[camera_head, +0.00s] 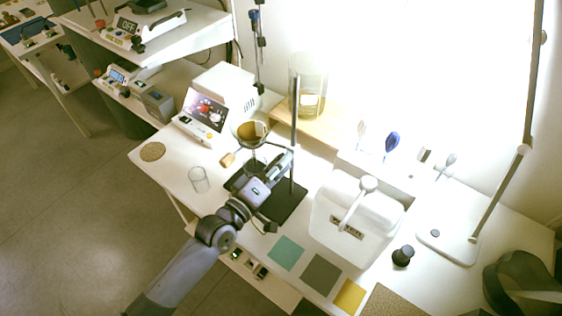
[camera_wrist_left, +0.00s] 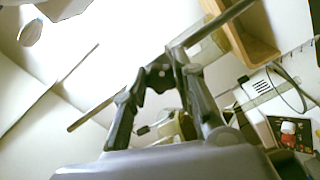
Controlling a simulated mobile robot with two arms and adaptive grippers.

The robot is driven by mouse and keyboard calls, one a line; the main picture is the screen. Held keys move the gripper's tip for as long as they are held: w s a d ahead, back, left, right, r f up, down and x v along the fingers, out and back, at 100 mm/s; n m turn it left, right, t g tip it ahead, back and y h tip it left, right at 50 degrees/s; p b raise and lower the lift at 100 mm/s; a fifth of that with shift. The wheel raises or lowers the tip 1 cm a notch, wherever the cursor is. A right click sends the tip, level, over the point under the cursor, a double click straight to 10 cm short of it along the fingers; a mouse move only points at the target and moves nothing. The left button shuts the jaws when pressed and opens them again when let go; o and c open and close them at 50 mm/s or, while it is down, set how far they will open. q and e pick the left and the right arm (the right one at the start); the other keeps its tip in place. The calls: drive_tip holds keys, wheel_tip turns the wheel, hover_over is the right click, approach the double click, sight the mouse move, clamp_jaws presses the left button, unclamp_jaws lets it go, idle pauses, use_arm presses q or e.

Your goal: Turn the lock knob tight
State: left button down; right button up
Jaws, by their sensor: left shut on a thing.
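My left gripper (camera_head: 284,162) is at the stand's upright metal rod (camera_head: 295,118), low on it and above the black base plate (camera_head: 290,207). In the left wrist view the left gripper (camera_wrist_left: 165,68) has its fingers closed together on a small dark part, which I take as the lock knob; the fingers mostly hide it. The rod (camera_wrist_left: 92,116) runs slantwise behind the fingertips. A round glass vessel with amber content (camera_head: 252,130) is held beside the rod, left of it. My right gripper is not in view.
A clear glass beaker (camera_head: 199,180) and a cork mat (camera_head: 152,151) stand to the left. A white box-shaped container (camera_head: 350,225) is close on the right. Coloured squares, including a teal one (camera_head: 286,252), lie at the front edge. A white device with a screen (camera_head: 203,112) stands behind.

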use_arm(q)
drive_tip(key=shift+w+a+m+p, duration=0.1)
drive_tip(key=shift+m+p, duration=0.75)
drive_tip(key=shift+m, duration=3.75)
drive_tip(key=c, duration=1.3)
unclamp_jaws()
drive_tip(key=shift+f, duration=0.1)
drive_tip(key=v, duration=1.2)
